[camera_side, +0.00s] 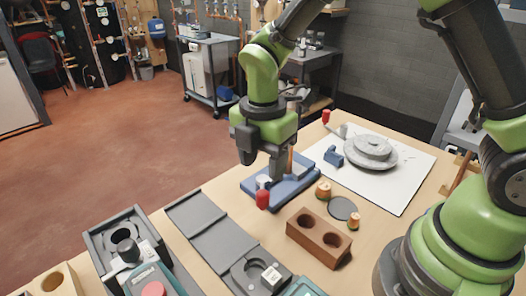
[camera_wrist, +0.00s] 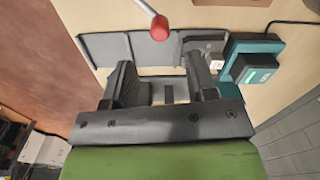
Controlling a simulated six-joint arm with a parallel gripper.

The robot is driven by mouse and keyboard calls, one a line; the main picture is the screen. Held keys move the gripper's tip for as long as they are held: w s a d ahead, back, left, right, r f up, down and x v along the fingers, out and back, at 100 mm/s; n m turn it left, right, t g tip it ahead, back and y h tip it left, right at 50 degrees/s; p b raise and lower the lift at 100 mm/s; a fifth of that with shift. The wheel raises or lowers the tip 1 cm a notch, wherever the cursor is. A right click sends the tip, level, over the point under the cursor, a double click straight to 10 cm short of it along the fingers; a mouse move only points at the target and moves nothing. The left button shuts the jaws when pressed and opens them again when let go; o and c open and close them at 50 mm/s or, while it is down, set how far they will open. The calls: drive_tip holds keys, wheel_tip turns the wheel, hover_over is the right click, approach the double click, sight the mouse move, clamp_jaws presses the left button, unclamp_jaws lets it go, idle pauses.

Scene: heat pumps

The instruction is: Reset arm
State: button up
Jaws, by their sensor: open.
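My green and dark grey gripper (camera_side: 276,172) points down over the blue fixture (camera_side: 303,183) on the wooden table. The side view does not clearly show the gap between its fingers. In the wrist view my gripper (camera_wrist: 162,78) has its two dark fingers apart, with grey parts visible between and beyond them. I cannot tell whether the fingers touch anything on the blue fixture. A red-tipped lever (camera_side: 262,199) stands just in front of the gripper; a red knob on a rod (camera_wrist: 159,27) also shows in the wrist view.
A brown block with two holes (camera_side: 305,245), small copper-coloured parts (camera_side: 323,190) and a dark disc (camera_side: 343,208) lie nearby. A grey round part (camera_side: 371,152) sits on a white sheet (camera_side: 412,160). Grey plates (camera_side: 205,228) and a teal device (camera_side: 152,280) are at the front.

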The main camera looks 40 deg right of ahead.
drive_tip(key=shift+r, duration=0.95)
drive_tip(key=s+d+r+m+t+y, duration=0.1)
drive_tip(key=s+d+r+m+t, duration=0.2)
drive_tip(key=s+r+m, duration=0.4)
drive_tip(key=s+d+r+m+t+y, duration=0.1)
drive_tip(key=s+d+r+m+t, duration=0.2)
drive_tip(key=s+r+m, duration=0.5)
drive_tip(key=m+t, duration=0.1)
drive_tip(key=m, duration=0.8)
drive_tip(key=shift+s, duration=0.4)
